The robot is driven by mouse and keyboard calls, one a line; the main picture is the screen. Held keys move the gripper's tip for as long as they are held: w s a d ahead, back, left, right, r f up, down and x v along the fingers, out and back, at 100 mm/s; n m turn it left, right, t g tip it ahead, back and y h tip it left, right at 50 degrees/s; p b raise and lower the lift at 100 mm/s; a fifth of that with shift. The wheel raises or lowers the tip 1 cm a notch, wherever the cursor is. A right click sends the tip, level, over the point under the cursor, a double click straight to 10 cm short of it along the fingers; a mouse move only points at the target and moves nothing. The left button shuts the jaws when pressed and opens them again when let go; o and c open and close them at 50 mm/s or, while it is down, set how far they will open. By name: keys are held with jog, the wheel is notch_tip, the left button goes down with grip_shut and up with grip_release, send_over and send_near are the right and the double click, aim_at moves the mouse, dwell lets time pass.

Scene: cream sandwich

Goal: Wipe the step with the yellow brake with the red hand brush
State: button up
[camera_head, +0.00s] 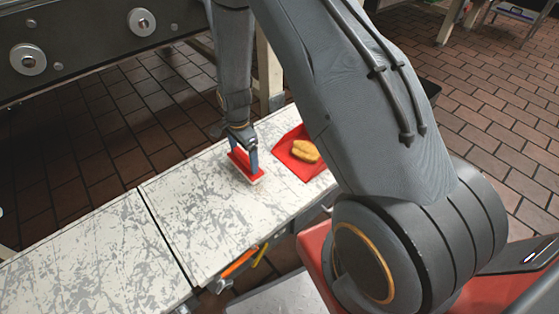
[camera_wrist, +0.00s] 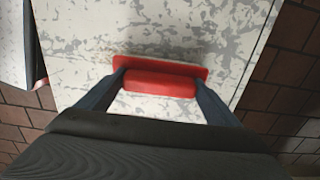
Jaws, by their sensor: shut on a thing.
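My gripper (camera_head: 243,152) is shut on the handle of the red hand brush (camera_head: 244,168). In the wrist view my gripper (camera_wrist: 158,84) has one finger at each end of the red hand brush (camera_wrist: 160,83). The brush is upright, with its pale bristles down, at or just above the scuffed white step (camera_head: 205,215); I cannot tell if they touch. This step also fills the middle of the wrist view (camera_wrist: 85,30). A yellow lever (camera_head: 262,255), apparently the brake, shows under its front edge.
A red dustpan (camera_head: 300,165) with a yellow-brown food piece (camera_head: 305,150) lies on the step right of the brush, partly behind my arm. An orange part (camera_head: 239,263) is beside the yellow lever. Another white step (camera_head: 90,262) adjoins at left. Dark machinery (camera_head: 100,40) stands behind.

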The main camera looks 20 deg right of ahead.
jog(key=shift+w+r+p, duration=0.15)
jog(key=shift+p, duration=0.25)
notch_tip(320, 180, up, 2)
jog(key=shift+r+p, duration=0.1)
jog(key=shift+p, duration=0.2)
notch_tip(320, 180, up, 2)
jog(key=shift+a+r+p, duration=0.1)
jog(key=shift+p, duration=0.75)
jog(key=shift+r+p, duration=1.25)
jog(key=shift+r, duration=0.4)
